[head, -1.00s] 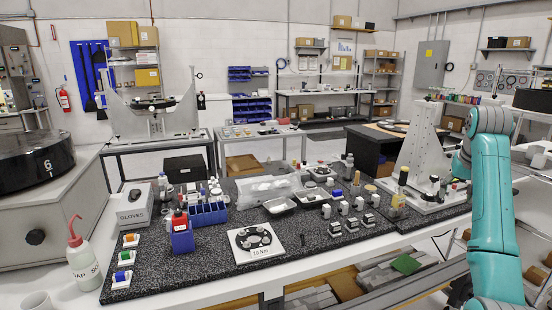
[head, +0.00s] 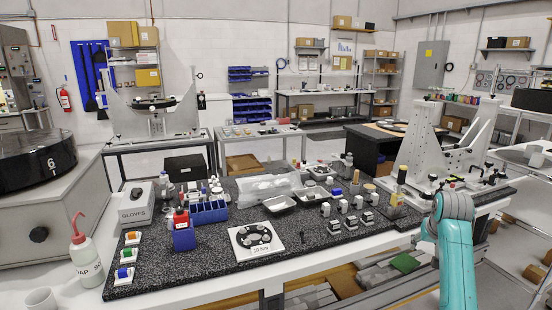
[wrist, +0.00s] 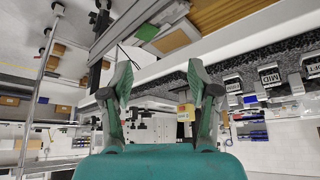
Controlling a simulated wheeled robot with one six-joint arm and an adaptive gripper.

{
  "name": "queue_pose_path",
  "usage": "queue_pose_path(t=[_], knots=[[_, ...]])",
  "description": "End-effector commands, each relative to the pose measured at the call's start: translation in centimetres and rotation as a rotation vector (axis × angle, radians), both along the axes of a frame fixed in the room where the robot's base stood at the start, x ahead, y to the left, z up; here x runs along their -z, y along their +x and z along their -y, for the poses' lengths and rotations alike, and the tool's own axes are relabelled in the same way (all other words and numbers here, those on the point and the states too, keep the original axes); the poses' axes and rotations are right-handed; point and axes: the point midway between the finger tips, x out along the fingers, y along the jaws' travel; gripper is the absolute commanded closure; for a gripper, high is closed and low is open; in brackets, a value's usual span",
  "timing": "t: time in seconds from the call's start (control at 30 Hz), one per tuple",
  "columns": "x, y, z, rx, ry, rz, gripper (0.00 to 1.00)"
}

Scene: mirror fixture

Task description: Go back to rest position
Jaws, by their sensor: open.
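My gripper (wrist: 160,85) shows in the wrist view with its two dark and green fingers spread apart and nothing between them. It hangs clear of the bench, and no finger touches anything that I can see. In the head view my teal arm stands at the lower right, in front of the bench's right end, and the gripper itself is out of sight there.
A speckled dark bench top (head: 330,250) holds a white triangular fixture (head: 425,140), small labelled blocks (head: 351,222), a white plate (head: 256,241) and a blue bin (head: 208,212). A squeeze bottle (head: 86,260) stands at the left. Grey rails lie below the front edge.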

Motion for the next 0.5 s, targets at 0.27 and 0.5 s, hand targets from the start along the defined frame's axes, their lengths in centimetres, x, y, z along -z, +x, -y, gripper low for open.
queue_pose_path(t=[0.27, 0.5], knots=[[11.6, -3.1, -4.1, -0.046, -0.027, 0.076, 0.4], [19.5, -7.5, -7.7, -0.084, -0.049, 0.148, 0.4]])
